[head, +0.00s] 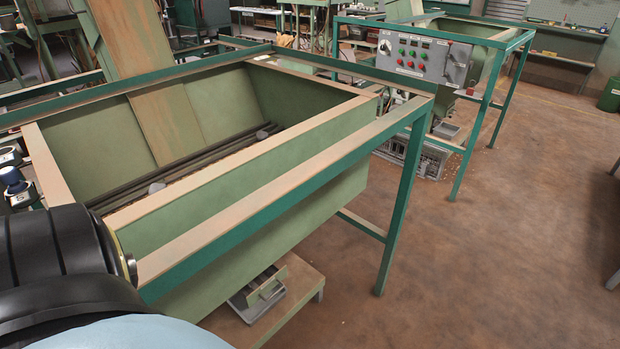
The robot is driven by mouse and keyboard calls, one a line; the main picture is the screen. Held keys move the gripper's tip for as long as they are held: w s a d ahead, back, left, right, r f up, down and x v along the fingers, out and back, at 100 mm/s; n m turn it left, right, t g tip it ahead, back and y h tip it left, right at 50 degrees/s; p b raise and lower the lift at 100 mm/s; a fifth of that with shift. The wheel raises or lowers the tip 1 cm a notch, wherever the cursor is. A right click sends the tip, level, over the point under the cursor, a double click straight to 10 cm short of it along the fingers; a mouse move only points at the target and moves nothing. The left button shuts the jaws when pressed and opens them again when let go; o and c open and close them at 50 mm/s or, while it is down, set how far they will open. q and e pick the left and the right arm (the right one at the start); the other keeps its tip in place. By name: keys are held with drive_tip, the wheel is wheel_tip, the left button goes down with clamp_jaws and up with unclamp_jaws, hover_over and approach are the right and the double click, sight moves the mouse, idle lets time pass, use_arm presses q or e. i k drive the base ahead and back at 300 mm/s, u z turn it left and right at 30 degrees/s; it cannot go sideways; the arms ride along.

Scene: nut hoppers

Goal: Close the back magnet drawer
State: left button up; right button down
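A green hopper (240,178) with tan-topped walls stands in a teal frame in the near left. Long dark bars (190,160) run along its bottom, with small grey pieces on them. Below the hopper, a small grey tray (243,303) with a light green plate and handle (268,287) sits on a low stand. I cannot tell whether this or the bars belong to the back magnet drawer, or whether that drawer is open. Neither of my grippers is in view. A dark, rounded part with a light blue section, likely mine, fills the lower left corner.
The teal frame's rail (290,190) and leg (402,205) stand close in front. A second frame with a grey control panel (424,55) stands behind, with grey crates (412,155) beneath. Brown floor (500,260) is clear on the right.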

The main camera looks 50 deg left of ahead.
sight(258, 277)
drive_tip(key=i, duration=1.95)
drive_tip(key=u, duration=3.45)
